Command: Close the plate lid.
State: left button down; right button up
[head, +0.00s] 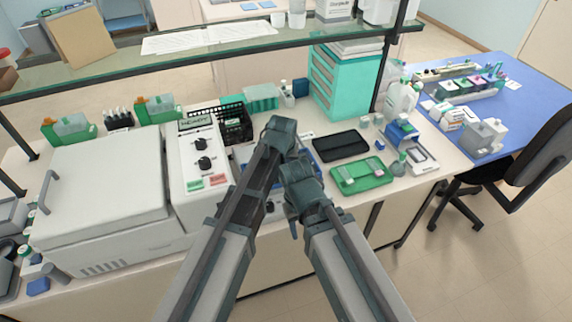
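A large white box-shaped apparatus (105,235) stands at the left of the bench. Its broad flat lid (105,180) has a grey bar handle (48,192) at its left side. The lid appears to lie down over the body, but I cannot tell whether a small gap is left. My two arms rise from the bottom edge and come together near the middle, to the right of the apparatus and apart from its lid. My gripper fingers do not show clearly; the arm links hide them.
A control panel (202,165) with two knobs adjoins the apparatus. Right of my arms are a black tray (341,145), a green tray (362,176) and small bottles. A glass shelf (200,55) spans above the bench. A blue table (520,85) and black chair (540,150) stand at right.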

pick_arm(q)
jog(key=shift+s+f, duration=0.1)
jog(key=shift+s, duration=0.05)
jog(key=w, duration=0.5)
jog(key=shift+d+f, duration=0.1)
jog(key=shift+d, duration=0.25)
jog(key=p+v, duration=0.9)
jog(key=v, duration=0.1)
jog(key=shift+s, duration=0.3)
jog(key=s+a+f+g+b, duration=0.1)
jog(key=s+a+f+b, duration=0.1)
jog(key=s, duration=0.6)
jog(key=s+a+f+m+g+y+b, duration=0.1)
jog(key=s+a+f+b, duration=0.2)
jog(key=s, duration=0.4)
jog(key=s+a+f+m+g+b, duration=0.1)
jog(key=s+a+f+g+b, duration=0.1)
jog(key=s+f, duration=0.3)
jog(key=s+a+b, duration=0.1)
jog(key=s, duration=0.2)
jog(key=shift+s+y+b, duration=0.35)
jog(key=shift+y+b, duration=0.05)
